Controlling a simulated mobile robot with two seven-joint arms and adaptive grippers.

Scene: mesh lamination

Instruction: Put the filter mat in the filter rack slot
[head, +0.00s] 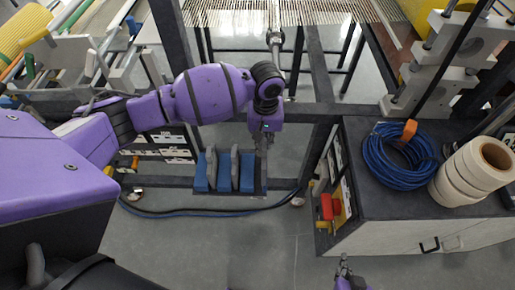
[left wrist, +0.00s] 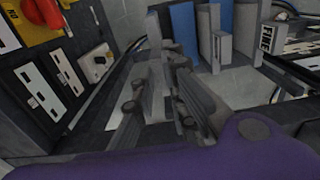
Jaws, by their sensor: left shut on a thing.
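The filter rack (head: 229,194) stands low in the middle of the head view, with upright blue slabs (head: 224,172) and grey slabs (head: 235,168) side by side. In the left wrist view, blue slabs (left wrist: 185,30) and grey slabs (left wrist: 208,32) rise beyond the fingers. My left gripper (head: 263,150) points down at the rack's right end. It also shows in the left wrist view (left wrist: 160,95), shut on a thin grey piece, apparently the filter mat (left wrist: 156,85), largely hidden by the fingers. Its seating is unclear. My right gripper (head: 343,267) is at the bottom edge, far from the rack.
A dark-topped cabinet (head: 375,200) stands right of the rack, carrying a blue cable coil (head: 385,160) and white rolls (head: 470,172). Red and yellow switches (head: 331,207) are on its side. A dark cable (head: 190,212) lies on the floor before the rack. Dark frame beams surround the rack.

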